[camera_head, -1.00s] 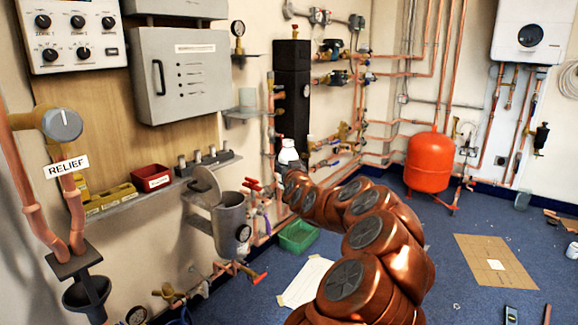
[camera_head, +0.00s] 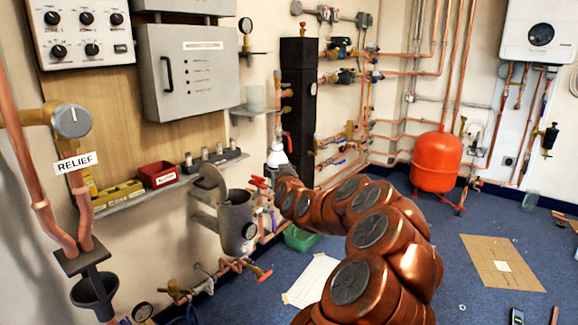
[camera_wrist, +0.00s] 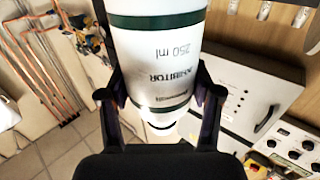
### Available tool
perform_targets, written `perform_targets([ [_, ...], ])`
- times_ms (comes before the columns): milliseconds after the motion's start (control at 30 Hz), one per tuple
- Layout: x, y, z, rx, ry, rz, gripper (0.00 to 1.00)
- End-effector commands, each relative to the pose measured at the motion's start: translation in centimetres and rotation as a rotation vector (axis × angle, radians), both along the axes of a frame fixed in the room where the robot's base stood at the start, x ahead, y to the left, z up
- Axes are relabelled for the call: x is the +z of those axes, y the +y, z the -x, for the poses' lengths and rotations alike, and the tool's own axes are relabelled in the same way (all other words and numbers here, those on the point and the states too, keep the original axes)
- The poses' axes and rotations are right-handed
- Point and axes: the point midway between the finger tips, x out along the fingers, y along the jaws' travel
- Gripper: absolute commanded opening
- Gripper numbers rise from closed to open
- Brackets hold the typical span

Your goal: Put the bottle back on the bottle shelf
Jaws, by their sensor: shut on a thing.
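My gripper (camera_wrist: 160,96) is shut on a white bottle (camera_wrist: 155,55), with its two fingers on opposite sides. The bottle's label reads "INHIBITOR" and "250 ml", upside down in the wrist view, and it has dark green bands. In the head view the bottle (camera_head: 277,156) shows small and white at the end of my arm, in front of the wall pipes; the gripper is mostly hidden by the arm there. A small grey wall shelf (camera_head: 240,116) with a translucent cup is above and left of the bottle. I cannot tell whether it is the bottle shelf.
A long wall ledge (camera_head: 130,199) holds a red bin (camera_head: 157,175) and yellow boxes. A grey pot (camera_head: 236,222), red-handled valves and a dark column (camera_head: 299,90) are near my arm. A green crate (camera_head: 301,238) stands on the floor.

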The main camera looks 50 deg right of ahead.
Motion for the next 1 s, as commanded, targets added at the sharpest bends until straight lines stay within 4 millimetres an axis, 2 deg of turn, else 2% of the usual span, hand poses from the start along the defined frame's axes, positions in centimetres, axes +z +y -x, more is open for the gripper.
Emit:
perform_targets([
  [267, -0.5, 6.3, -2.0, 0.081, 0.000, 0.000, 0.24],
  [367, -0.9, 9.7, -3.1, 0.124, 0.001, 0.001, 0.24],
  [800, -2.6, 26.9, -8.8, 0.344, 0.000, 0.002, 0.24],
  [1000, -3.3, 34.1, -11.2, 0.436, 0.000, 0.000, 0.24],
])
